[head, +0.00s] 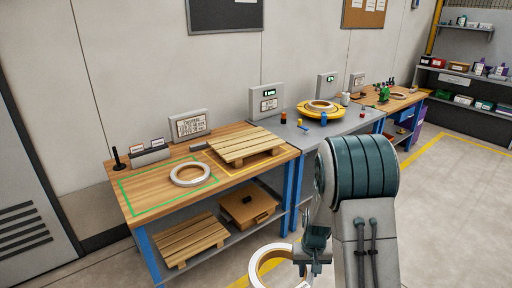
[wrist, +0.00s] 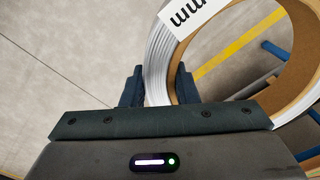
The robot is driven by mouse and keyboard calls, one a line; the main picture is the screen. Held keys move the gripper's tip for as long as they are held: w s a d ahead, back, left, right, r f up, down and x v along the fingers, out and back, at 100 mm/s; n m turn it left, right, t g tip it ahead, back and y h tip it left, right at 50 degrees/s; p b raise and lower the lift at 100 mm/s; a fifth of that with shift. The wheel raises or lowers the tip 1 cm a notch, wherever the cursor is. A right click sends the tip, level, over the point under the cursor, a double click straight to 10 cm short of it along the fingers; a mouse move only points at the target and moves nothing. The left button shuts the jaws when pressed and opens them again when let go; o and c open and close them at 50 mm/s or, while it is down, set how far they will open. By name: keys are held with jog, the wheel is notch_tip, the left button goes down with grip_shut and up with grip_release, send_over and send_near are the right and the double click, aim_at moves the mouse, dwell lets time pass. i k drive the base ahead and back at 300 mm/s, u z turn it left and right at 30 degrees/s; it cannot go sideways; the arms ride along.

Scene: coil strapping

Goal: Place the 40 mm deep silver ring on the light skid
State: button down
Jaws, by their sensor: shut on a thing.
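A silver ring (head: 256,266) with a tan inner lining is held in front of the bench, low in the head view and cut by its bottom edge. In the wrist view the ring (wrist: 158,60) carries a white label (wrist: 193,12) whose figures are out of view. My gripper (wrist: 160,92) is shut on the ring's wall, one finger each side; it also shows in the head view (head: 303,262). A light slatted skid (head: 238,143) lies bare on the bench, right of a second silver ring (head: 176,174). I cannot tell the depth of either ring.
The wooden bench (head: 130,172) has a green outline around the second ring and a yellow outline by the skid. Its lower shelf holds another slatted skid (head: 188,240) and a brown box (head: 248,208). A grey table (head: 345,118) with a yellow turntable (head: 320,118) stands to the right.

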aim_at(245, 141)
jog(key=z, duration=0.55)
jog(key=i, duration=0.65)
jog(key=z, duration=0.55)
jog(key=i, duration=0.95)
jog(key=u, duration=0.65)
jog(key=i, duration=0.45)
jog(key=u, duration=0.6)
